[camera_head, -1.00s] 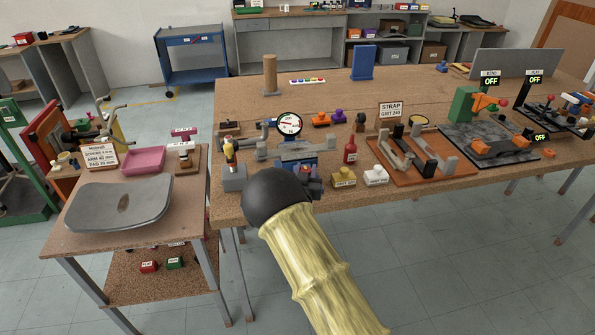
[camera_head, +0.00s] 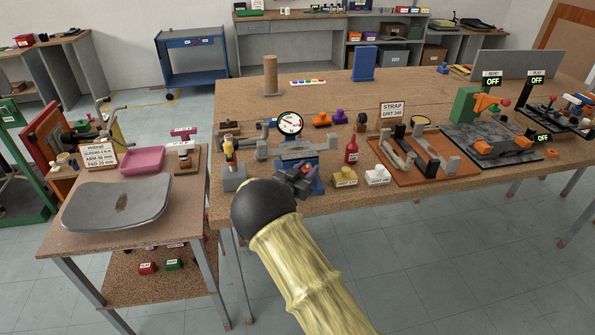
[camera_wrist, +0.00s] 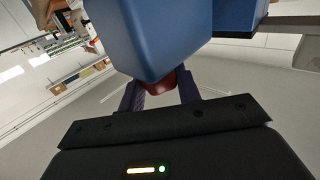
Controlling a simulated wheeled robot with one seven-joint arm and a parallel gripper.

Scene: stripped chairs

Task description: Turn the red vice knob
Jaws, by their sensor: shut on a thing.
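The vice (camera_head: 310,148) is blue with pale grey jaws and stands at the front edge of the long bench. Its blue body (camera_wrist: 165,35) fills the upper middle of the wrist view. The red vice knob (camera_wrist: 168,84) shows just under that body, between my two dark fingers. My gripper (camera_wrist: 160,92) is shut on the knob, one finger on each side. In the head view my gripper (camera_head: 306,171) is at the front of the vice, and the knob is mostly hidden there by the gripper.
A round dial (camera_head: 289,123) stands behind the vice. A red bottle (camera_head: 351,150), a yellow block (camera_head: 345,176) and a white block (camera_head: 377,175) are to its right. A grey block with a yellow-topped bottle (camera_head: 230,160) is to its left. A side table (camera_head: 180,215) stands left of my arm.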

